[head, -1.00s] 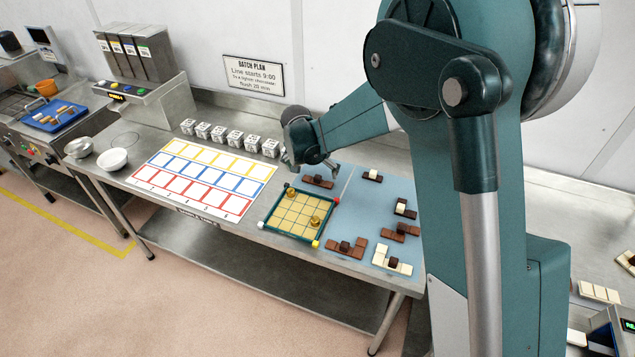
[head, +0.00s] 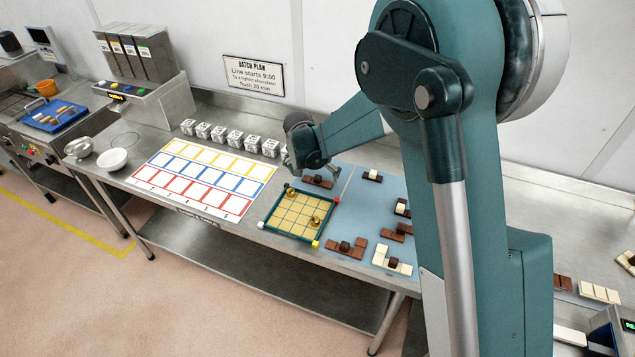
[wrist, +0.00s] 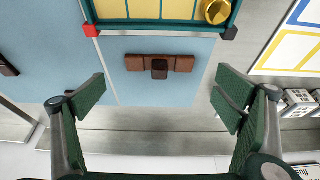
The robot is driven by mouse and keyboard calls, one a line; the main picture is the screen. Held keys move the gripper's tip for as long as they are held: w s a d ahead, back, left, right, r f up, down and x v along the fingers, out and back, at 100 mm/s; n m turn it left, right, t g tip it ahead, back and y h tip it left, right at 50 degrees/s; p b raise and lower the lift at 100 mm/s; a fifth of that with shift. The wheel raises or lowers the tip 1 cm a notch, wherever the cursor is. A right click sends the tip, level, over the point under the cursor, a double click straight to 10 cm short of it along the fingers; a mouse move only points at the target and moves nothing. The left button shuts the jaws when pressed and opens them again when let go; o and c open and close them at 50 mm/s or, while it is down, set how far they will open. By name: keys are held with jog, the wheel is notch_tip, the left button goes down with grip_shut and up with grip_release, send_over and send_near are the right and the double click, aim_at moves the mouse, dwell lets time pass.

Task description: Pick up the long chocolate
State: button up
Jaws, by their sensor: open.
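My gripper (wrist: 160,88) is open wide and empty. In the head view my gripper (head: 322,166) is beside the bar on its far side, with its fingers partly hidden.
The teal-framed tray holds two gold pieces and has coloured corners. Several other chocolates, such as a brown one (head: 346,247) and a white one (head: 392,260), lie on the mat. White cubes (head: 237,137) line the back. A coloured grid sheet (head: 203,177) lies left.

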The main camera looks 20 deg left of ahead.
aim_at(318, 177)
jog(key=shift+w+x, duration=0.1)
jog(key=shift+x, duration=1.2)
jog(key=shift+w+x, duration=0.15)
jog(key=shift+x, duration=1.15)
jog(key=shift+r, duration=0.1)
jog(key=c, duration=1)
